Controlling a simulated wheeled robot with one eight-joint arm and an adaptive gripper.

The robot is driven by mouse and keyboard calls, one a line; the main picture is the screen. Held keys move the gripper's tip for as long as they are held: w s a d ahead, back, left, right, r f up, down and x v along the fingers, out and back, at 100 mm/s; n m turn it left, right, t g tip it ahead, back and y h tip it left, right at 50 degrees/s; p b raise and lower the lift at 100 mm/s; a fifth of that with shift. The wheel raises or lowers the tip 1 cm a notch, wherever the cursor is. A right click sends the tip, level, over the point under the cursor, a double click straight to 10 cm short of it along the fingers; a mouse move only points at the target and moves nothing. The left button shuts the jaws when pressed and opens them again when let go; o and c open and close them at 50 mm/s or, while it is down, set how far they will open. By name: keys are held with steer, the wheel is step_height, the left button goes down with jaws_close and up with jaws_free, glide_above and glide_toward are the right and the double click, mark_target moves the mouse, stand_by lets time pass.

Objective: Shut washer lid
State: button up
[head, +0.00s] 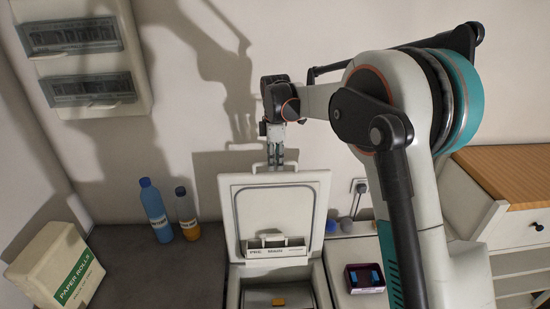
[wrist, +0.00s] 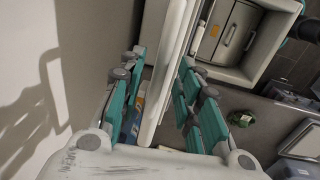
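The washer lid (head: 318,215) is a pale panel standing raised, close to upright, at the back of the washer (head: 233,290) in the head view. The washer's opening shows below it. My gripper (head: 276,155) is at the lid's top edge, pointing down, in front of the wall. In the wrist view the lid (wrist: 168,65) runs as a pale strip between the teal fingers of my gripper (wrist: 160,75). The fingers are apart, one on each side of the lid, with a gap visible on the left side. The exact contact on the right side is unclear.
A blue bottle (head: 155,208), an amber bottle (head: 187,213) and a paper rolls box (head: 55,265) stand left on a dark surface (head: 150,275). A small dark box (head: 365,280) lies right of the washer. A wooden-topped cabinet (head: 515,175) stands far right. The wall is close behind.

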jaws_close()
